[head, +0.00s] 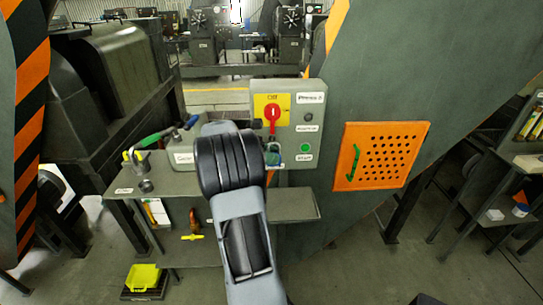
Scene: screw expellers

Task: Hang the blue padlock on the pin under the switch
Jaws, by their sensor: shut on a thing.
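The red rotary switch (272,114) sits on a yellow plate on the grey control box, under the word "Off". My gripper (270,143) is just below the switch, in front of the box, mostly hidden behind my own arm. It is shut on a small blue-green thing, which looks like the blue padlock (274,158). The pin under the switch cannot be made out behind my gripper. Whether the padlock touches the pin cannot be told.
A green start button (305,148) and labels are on the box's right side. A grey bench (125,184) at left carries tools, including a green-handled one (152,139). An orange perforated panel (381,156) is at right. A yellow bin (143,278) stands low at left.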

